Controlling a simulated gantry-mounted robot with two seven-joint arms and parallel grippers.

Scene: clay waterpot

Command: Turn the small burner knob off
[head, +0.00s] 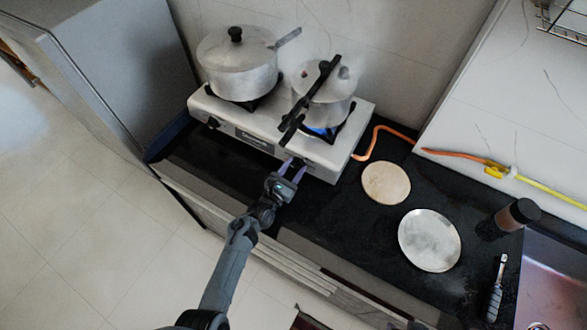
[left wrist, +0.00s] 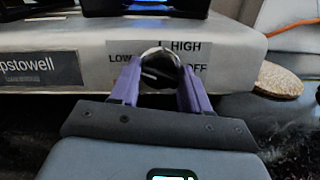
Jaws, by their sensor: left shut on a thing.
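The white two-burner stove (head: 325,160) stands against the wall on the black counter. A blue flame (head: 318,131) burns under the right, smaller pot (head: 325,100). My left gripper (head: 292,170) is at the stove's front face below that pot. In the left wrist view, its purple fingers are shut on the small burner knob (left wrist: 160,66), which is dark with a silvery rim. The labels LOW, HIGH and OFF (left wrist: 195,69) surround the knob, and the fingers partly cover them. The knob's pointer direction cannot be told. In the head view the gripper mostly hides the knob.
A larger lidded pot (head: 240,72) sits on the left burner, with another knob (head: 213,123) below it. Black tongs (head: 310,98) lie across the right pot. An orange hose (head: 385,131), round board (head: 386,182), metal plate (head: 430,240) and dark jar (head: 512,216) are to the right.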

